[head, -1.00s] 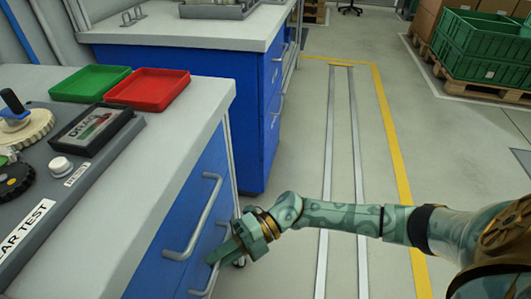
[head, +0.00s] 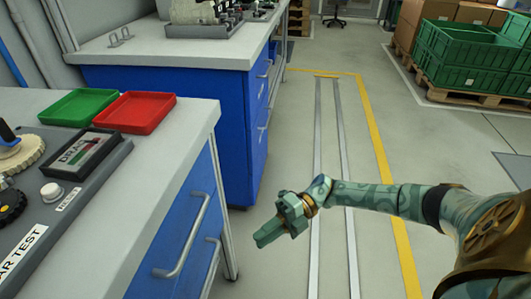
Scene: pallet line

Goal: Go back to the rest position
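My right gripper (head: 268,234) is in the head view, low over the floor, to the right of the near blue cabinet (head: 190,225). It looks empty and stands apart from the cabinet and its drawer handles. Its fingers appear close together, but the angle hides whether there is a gap. My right arm (head: 375,197) comes in from the right edge, stretched toward the left. My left gripper and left arm are not in view.
A green tray (head: 78,107) and a red tray (head: 135,112) stand on the near worktop by a gear test panel (head: 75,200). A second blue workbench (head: 215,110) stands behind. Green crates (head: 462,55) on a pallet are at the far right. The floor between is clear.

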